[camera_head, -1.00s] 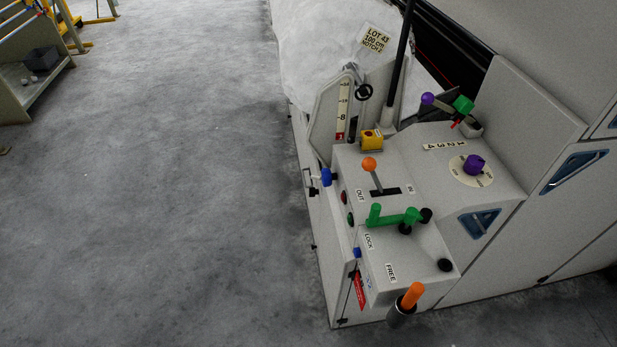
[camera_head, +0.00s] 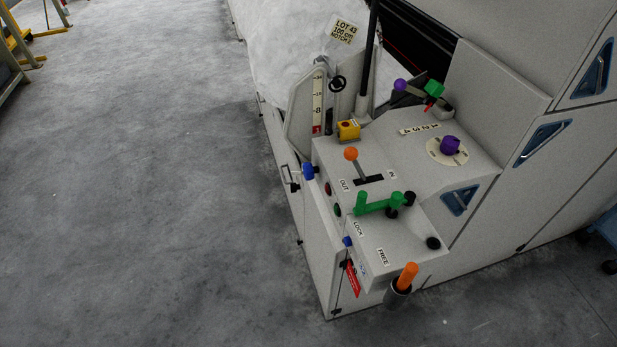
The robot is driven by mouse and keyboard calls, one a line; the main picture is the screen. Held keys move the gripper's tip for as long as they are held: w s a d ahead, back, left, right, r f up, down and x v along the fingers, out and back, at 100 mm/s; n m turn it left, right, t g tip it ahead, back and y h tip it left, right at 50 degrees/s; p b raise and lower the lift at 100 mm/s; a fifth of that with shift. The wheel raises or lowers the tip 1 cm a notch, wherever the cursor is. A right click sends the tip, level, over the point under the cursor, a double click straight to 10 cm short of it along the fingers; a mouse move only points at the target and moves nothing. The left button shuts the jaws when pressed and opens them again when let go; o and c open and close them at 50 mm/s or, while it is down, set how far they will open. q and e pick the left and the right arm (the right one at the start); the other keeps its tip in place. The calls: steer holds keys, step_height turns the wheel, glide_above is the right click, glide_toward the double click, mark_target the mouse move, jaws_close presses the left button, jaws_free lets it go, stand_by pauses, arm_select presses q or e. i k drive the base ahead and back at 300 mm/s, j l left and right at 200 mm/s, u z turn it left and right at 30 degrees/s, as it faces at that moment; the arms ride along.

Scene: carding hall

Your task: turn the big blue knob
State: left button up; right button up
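The bigger blue knob (camera_head: 308,171) sticks out from the left side of the grey machine console (camera_head: 415,240), near its upper corner. A smaller blue knob (camera_head: 347,241) sits lower on the same side, nearer to me. Neither of my grippers is in view, and nothing touches the blue knobs. The face of the bigger knob is too small to read its setting.
An orange-topped lever (camera_head: 351,154), a green handle (camera_head: 380,204), a purple dial (camera_head: 450,145) and a yellow box (camera_head: 348,130) stand on the console. An orange handle (camera_head: 407,276) stands at its near corner. The grey floor (camera_head: 140,200) to the left is clear.

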mark_target(310, 171)
steer(key=i+j+z, duration=0.1)
steer(key=z, duration=0.5)
steer(key=i+j+z, duration=0.15)
steer(key=j+z, duration=0.25)
steer(key=j, duration=0.55)
steer(key=j+z, duration=0.35)
steer(key=j, duration=0.6)
